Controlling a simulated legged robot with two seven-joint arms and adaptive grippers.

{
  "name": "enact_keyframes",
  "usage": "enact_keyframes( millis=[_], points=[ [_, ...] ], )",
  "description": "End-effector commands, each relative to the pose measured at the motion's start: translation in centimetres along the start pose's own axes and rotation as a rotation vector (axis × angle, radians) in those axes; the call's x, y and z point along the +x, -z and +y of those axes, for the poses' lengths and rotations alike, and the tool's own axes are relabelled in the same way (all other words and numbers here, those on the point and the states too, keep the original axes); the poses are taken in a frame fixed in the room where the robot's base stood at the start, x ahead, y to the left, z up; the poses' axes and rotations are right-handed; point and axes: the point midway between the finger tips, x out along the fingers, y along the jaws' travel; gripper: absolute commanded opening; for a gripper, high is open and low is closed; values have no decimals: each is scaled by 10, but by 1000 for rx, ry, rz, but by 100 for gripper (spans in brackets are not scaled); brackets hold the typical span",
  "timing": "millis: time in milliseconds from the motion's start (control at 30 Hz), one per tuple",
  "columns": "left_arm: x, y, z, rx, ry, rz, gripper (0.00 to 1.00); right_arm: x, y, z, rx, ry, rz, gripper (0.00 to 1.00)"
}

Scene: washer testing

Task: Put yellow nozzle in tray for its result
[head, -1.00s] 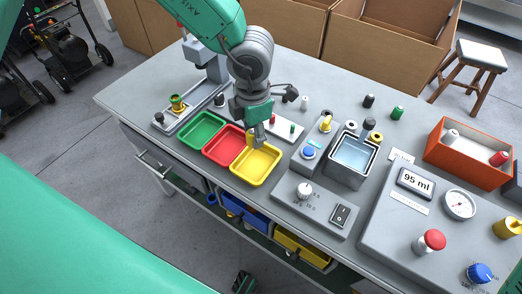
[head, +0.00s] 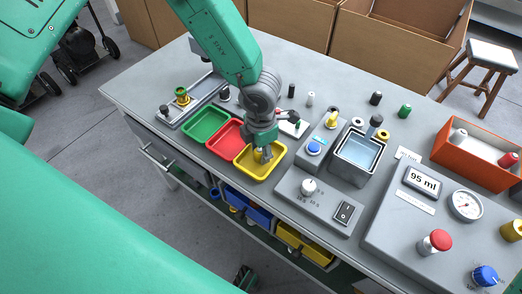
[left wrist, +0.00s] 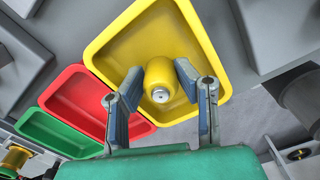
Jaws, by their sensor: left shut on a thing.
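The yellow nozzle (left wrist: 162,80) is between the fingers of my left gripper (left wrist: 168,92) in the left wrist view, its pale metal end towards the camera. In the head view my left gripper (head: 262,156) is shut on it, low over the yellow tray (head: 276,167). The nozzle shows only partly there. I cannot tell whether it touches the tray floor. The red tray (head: 219,149) and the green tray (head: 202,126) stand in a row to the left and look empty. My right gripper is not in view.
A control box with a knob (head: 308,187) and a water basin (head: 357,151) stand right of the trays. Another yellow piece (head: 332,119) sits on a small unit by the blue button. An orange bin (head: 475,167) is far right.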

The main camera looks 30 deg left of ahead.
Motion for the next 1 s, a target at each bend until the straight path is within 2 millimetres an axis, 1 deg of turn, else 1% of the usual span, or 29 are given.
enact_keyframes(
  millis=[167, 200, 467, 567, 667, 900, 1000],
  points=[
    [2, 0, -1, 1, -1, 1, 0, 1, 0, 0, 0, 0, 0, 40],
    [2, 0, 0, 1, -1, 0, 36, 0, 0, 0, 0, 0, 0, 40],
    [1, 0, 0, 1, 0, 0, 36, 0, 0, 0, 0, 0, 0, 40],
    [-5, 0, 0, 0, -1, -1, 36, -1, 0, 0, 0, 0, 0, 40],
    [-20, -1, 0, 0, -1, -3, 36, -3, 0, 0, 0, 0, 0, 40],
    [-72, -1, 0, -1, -1, -4, 36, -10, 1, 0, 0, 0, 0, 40],
    [-92, 0, 0, 0, -1, -3, 36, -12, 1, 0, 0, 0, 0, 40]
  ],
)
